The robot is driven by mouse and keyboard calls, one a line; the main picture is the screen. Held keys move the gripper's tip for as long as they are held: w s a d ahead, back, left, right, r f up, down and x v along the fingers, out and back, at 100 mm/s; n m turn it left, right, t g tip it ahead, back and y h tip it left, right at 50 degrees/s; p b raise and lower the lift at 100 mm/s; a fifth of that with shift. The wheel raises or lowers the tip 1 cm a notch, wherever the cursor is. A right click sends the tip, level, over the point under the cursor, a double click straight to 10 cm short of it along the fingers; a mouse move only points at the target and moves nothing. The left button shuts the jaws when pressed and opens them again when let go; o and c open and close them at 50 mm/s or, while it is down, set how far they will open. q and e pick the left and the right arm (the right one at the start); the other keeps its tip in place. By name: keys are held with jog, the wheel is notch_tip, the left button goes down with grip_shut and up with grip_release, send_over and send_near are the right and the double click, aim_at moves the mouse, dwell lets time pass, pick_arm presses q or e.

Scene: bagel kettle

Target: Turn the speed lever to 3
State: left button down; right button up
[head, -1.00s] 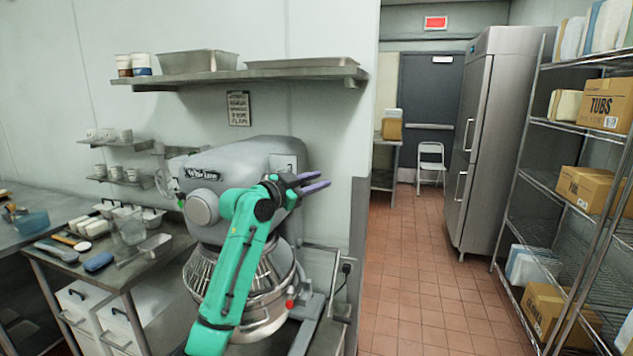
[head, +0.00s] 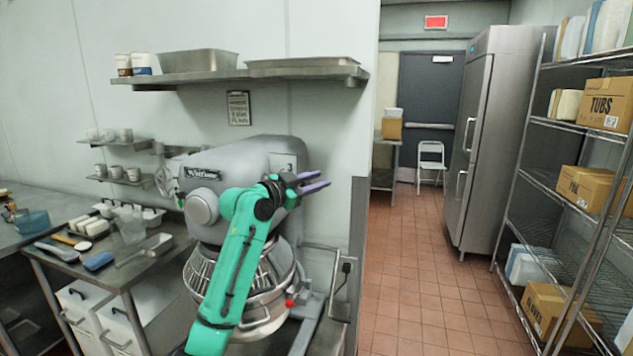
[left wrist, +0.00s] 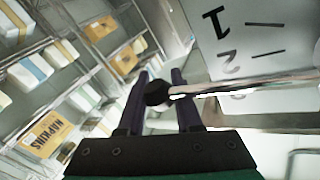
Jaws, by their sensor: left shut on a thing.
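The large grey mixer (head: 235,165) stands against the wall in the head view. My left gripper (head: 312,183) is at the right side of its head, with dark purple fingers. In the left wrist view the fingers are shut on the black knob (left wrist: 157,92) of the speed lever. The lever's thin metal rod (left wrist: 245,85) runs right from the knob. The speed plate (left wrist: 260,45) appears upside down, with 1 and 2 readable. The rod crosses below the 2 and partly covers a third mark. The exact alignment is unclear. My right gripper is not in view.
A wall shelf (head: 250,75) with metal pans hangs above the mixer. A steel table (head: 130,267) with tools and tubs stands to the left. A wire rack (head: 545,185) with boxes stands at right, past a steel fridge (head: 480,140). The tiled floor between is clear.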

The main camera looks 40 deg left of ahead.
pick_arm(q)
jog(key=shift+f, duration=0.1)
dwell(0.3)
jog(key=r+n+t, duration=0.1)
jog(key=r+n, duration=0.1)
jog(key=a+r+n+t+b, duration=0.1)
jog(key=r+n, duration=0.2)
jog(key=shift+s+a+b, duration=0.15)
jog(key=shift+s+b, duration=0.05)
jog(key=shift+b, duration=0.1)
jog(key=c, duration=0.6)
grip_release()
jog(key=shift+r+y, duration=0.1)
jog(key=shift+y, duration=0.3)
